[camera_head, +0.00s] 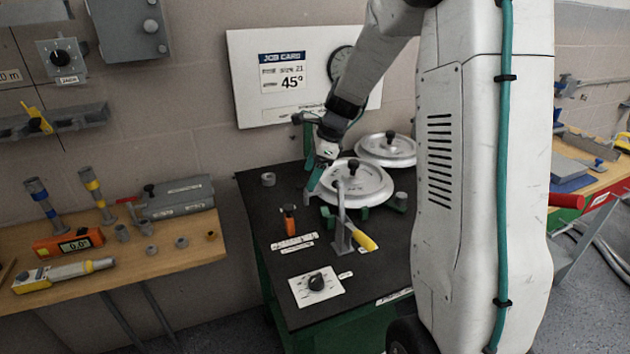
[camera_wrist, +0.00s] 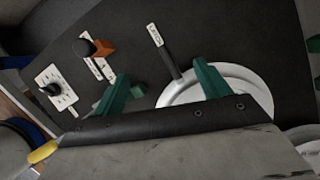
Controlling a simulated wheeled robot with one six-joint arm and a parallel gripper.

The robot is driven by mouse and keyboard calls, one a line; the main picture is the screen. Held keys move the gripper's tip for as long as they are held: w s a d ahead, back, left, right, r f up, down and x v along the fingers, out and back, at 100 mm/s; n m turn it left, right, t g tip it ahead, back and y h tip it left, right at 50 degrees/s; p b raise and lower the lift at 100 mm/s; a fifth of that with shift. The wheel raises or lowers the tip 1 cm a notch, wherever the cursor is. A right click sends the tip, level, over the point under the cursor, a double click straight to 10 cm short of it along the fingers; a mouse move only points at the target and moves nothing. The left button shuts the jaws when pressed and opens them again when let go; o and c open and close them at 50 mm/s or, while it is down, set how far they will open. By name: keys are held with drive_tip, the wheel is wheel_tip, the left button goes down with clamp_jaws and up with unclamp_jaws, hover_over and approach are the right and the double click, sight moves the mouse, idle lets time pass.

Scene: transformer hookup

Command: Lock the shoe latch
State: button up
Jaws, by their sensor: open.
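My gripper (camera_head: 316,180) is at the left edge of the nearer round pale metal disc (camera_head: 368,184) on the dark bench top. In the wrist view its green fingers (camera_wrist: 161,72) are apart, with nothing held between them. A small orange block with a dark knob (camera_head: 291,222) stands on the bench, nearer the front than my gripper; it also shows in the wrist view (camera_wrist: 104,48). A grey lever with a yellow grip (camera_head: 364,241) stands beside the disc; its yellow end shows in the wrist view (camera_wrist: 45,151).
A second disc (camera_head: 388,148) lies behind. A dial plate (camera_head: 317,285) is at the bench front. A wooden side table (camera_head: 140,256) with tools stands left. The bench's left side is mostly clear.

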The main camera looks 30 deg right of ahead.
drive_tip(key=s+a+r+n, duration=0.4)
drive_tip(key=s+n, duration=0.1)
drive_tip(key=s, duration=0.1)
drive_tip(key=s+a+r+n+h, duration=0.1)
drive_tip(key=s+a+r+n, duration=0.2)
drive_tip(key=s, duration=0.4)
drive_tip(key=s+a+r+n+g, duration=0.1)
drive_tip(key=s+a+r+n, duration=0.3)
drive_tip(key=s+a+n, duration=0.1)
drive_tip(key=shift+s+r+n+h, duration=0.4)
drive_tip(key=shift+s+n, duration=0.4)
drive_tip(key=shift+n, duration=0.3)
drive_tip(key=s+a+n+h, duration=0.1)
drive_tip(key=s+n, duration=0.7)
drive_tip(key=s, duration=0.4)
drive_tip(key=shift+s+a+n+h, duration=0.2)
drive_tip(key=shift+s+n+h, duration=0.1)
drive_tip(key=shift+s+h, duration=0.1)
drive_tip(key=shift+f, duration=0.1)
